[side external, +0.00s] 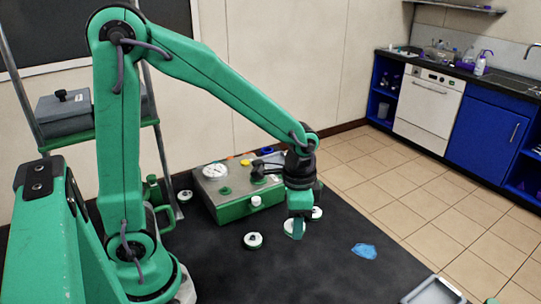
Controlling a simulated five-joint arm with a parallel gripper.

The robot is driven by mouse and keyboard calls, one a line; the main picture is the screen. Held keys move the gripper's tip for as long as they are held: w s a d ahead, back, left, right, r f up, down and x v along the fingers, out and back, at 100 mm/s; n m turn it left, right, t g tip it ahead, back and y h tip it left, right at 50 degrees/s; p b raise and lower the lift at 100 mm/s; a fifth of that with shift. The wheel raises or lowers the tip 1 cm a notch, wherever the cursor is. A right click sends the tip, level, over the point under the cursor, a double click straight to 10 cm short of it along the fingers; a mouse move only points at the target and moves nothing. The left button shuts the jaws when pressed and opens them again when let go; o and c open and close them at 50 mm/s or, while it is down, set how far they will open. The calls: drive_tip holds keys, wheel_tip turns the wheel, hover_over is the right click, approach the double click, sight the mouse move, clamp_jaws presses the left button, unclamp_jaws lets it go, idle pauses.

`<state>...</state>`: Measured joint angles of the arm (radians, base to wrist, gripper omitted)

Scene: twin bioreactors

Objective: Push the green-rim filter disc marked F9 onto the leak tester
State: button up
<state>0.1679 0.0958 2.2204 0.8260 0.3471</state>
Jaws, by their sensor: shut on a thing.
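My gripper (297,230) points down over the dark mat, right of and in front of the leak tester. It is shut on a pale disc (289,227), which shows partly at the fingertips. The fingers hide the rest of it, and no F9 mark or rim colour can be read. The leak tester (233,213) is a grey-topped box with a green lower front, a round white gauge, a green port and coloured knobs on top. My wrist hides part of its right end. The held disc is apart from the tester.
Other white discs lie on the mat: one in front of the tester (253,241), one just right of my gripper (317,213), one left of the tester (185,196). A blue crumpled piece (364,251) and a grey tray (434,292) are at right.

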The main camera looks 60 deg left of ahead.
drive_tip(key=a+r+n, duration=0.3)
drive_tip(key=a+n, duration=0.2)
drive_tip(key=a, duration=1)
drive_tip(key=r+n, duration=0.2)
drive_tip(key=n, duration=0.2)
hover_over(225, 187)
drive_tip(key=shift+f, duration=0.15)
drive_tip(key=shift+f, duration=0.3)
drive_tip(key=shift+f, duration=2.9)
drive_tip(key=shift+f, duration=0.75)
idle(0.6)
drive_tip(key=o, duration=1.5)
